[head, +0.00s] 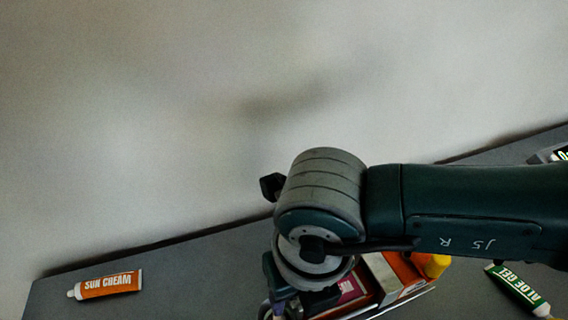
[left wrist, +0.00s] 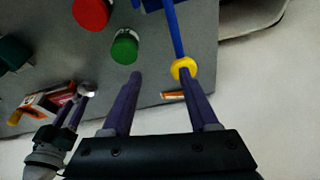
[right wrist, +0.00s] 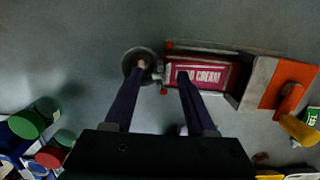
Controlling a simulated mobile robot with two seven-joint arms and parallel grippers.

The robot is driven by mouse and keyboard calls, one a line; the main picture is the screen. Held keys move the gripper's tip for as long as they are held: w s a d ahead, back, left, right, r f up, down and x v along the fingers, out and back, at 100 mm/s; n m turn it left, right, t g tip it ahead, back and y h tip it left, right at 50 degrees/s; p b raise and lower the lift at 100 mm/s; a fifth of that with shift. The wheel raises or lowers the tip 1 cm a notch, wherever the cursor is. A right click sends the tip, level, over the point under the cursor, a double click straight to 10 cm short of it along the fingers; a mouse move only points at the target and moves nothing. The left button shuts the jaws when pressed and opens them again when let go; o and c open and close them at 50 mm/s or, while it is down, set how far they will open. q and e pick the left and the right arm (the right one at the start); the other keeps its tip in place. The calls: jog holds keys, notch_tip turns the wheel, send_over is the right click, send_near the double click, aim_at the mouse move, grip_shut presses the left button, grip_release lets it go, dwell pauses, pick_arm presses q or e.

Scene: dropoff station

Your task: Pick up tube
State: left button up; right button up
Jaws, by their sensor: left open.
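A red tube lettered with "CREAM" (right wrist: 205,75) lies beside an orange and grey box in the right wrist view. My right gripper (right wrist: 162,70) is open above its left end, one fingertip over the label and the other over a round grey thing (right wrist: 129,62). Contact cannot be told. An orange sun cream tube (head: 105,285) lies at the left of the table. It also shows between the fingers in the left wrist view (left wrist: 173,95). My left gripper (left wrist: 160,73) is open. A green aloe gel tube (head: 516,288) lies at the right.
The orange and grey box (right wrist: 262,80) lies right of the red tube, with a yellow thing (right wrist: 300,130) near it. Green (left wrist: 124,48) and red (left wrist: 91,12) round things and a yellow ring (left wrist: 183,67) stand near my left gripper. Grey table (head: 190,275) is bare beside the sun cream.

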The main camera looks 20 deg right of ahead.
grip_shut()
dwell(0.3)
